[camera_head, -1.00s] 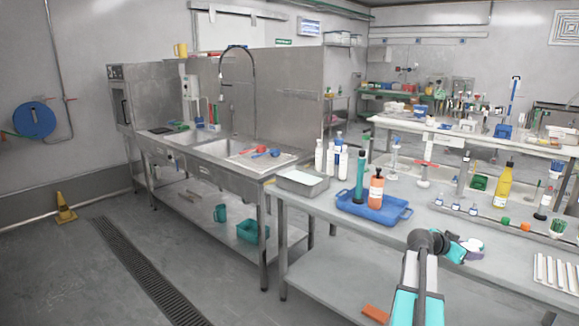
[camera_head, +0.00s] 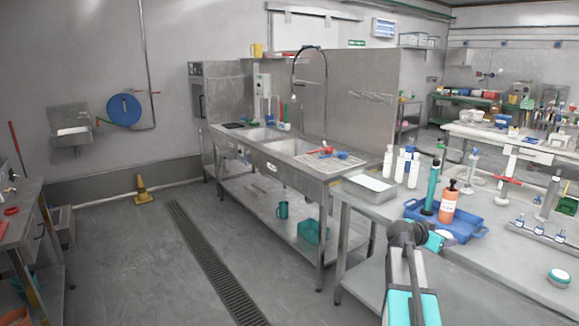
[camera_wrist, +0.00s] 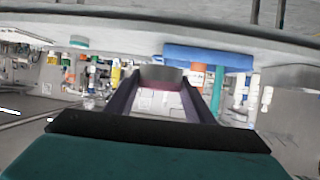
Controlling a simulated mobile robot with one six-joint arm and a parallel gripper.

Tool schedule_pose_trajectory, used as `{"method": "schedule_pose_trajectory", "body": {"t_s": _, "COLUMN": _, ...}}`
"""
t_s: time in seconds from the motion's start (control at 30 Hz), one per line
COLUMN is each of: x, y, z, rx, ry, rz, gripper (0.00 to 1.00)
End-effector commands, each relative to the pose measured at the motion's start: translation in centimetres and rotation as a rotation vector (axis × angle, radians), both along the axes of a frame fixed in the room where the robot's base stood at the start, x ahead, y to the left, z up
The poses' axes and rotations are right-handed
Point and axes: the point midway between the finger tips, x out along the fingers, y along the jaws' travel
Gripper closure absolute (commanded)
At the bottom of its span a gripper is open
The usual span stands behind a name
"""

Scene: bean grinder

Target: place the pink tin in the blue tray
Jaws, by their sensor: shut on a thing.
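The blue tray (camera_head: 468,232) lies on the grey workbench on the right in the head view. A green bottle (camera_head: 432,190) and an orange bottle (camera_head: 448,204) stand in it. My gripper (camera_head: 441,239) is at the tray's near side, and its tips partly hide the tray's front. In the wrist view, which looks upside down, my gripper (camera_wrist: 160,88) is shut on the pink tin (camera_wrist: 158,77), whose side looks grey with a pinkish tint below. The blue tray (camera_wrist: 208,58) shows beyond the fingers. The tin is mostly hidden in the head view.
A metal pan (camera_head: 370,186) and several white bottles (camera_head: 400,168) stand left of and behind the tray. A teal-lidded tin (camera_head: 559,276) stands on the bench to the right. A rack of small bottles (camera_head: 538,230) is right of the tray. The floor at left is open.

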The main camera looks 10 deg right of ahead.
Motion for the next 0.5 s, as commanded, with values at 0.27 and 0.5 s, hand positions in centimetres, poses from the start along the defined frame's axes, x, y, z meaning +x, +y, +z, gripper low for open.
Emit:
{"method": "schedule_pose_trajectory", "body": {"t_s": 0.27, "x": 5.3, "y": 8.0, "z": 0.7, "rx": 0.0, "ry": -0.001, "rz": 0.15, "gripper": 0.75}}
{"method": "schedule_pose_trajectory", "body": {"t_s": 0.5, "x": 9.1, "y": 15.3, "z": 1.4, "rx": -0.001, "ry": -0.001, "rz": 0.29, "gripper": 0.75}}
